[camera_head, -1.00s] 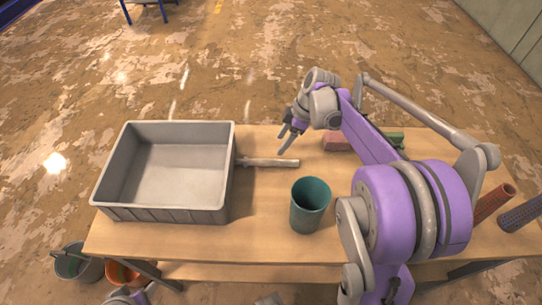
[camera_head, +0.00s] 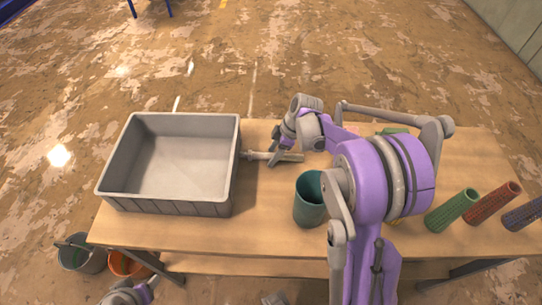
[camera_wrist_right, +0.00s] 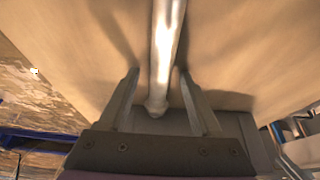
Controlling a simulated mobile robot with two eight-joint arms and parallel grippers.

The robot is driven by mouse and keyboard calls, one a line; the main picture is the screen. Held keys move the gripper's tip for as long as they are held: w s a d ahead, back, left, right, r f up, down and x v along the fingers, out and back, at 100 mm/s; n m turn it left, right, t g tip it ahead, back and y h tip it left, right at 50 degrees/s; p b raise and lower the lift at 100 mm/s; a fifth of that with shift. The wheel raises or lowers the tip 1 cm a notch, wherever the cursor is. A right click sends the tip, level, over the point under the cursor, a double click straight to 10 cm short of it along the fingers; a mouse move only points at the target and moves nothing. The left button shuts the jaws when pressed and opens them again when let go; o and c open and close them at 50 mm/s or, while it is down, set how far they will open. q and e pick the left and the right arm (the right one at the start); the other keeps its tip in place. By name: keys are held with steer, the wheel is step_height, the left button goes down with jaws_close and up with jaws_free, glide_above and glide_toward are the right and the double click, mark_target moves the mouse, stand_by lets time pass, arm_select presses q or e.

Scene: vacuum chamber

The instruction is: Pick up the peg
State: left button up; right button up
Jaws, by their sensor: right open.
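The peg, a grey metal rod (camera_head: 293,158), lies on the wooden table just right of the grey bin. In the right wrist view the rod (camera_wrist_right: 166,50) runs from the top edge down between my fingers, its rounded near end low between them. My right gripper (camera_head: 273,160) is at the rod in the head view and covers part of it. The right gripper (camera_wrist_right: 158,95) is open, with one finger on each side of the rod and a gap on both sides. My left gripper does not show; only part of my left arm shows at the bottom edge.
A large empty grey bin (camera_head: 232,180) stands on the table's left. A teal cup (camera_head: 308,200) stands in front of the rod. Green (camera_head: 451,211), red (camera_head: 493,202) and blue (camera_head: 523,215) cylinders are at the right. Buckets stand on the floor at the lower left.

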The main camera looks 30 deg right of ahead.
steer(key=shift+c, duration=0.2)
jaws_close()
steer(key=shift+r, duration=0.1)
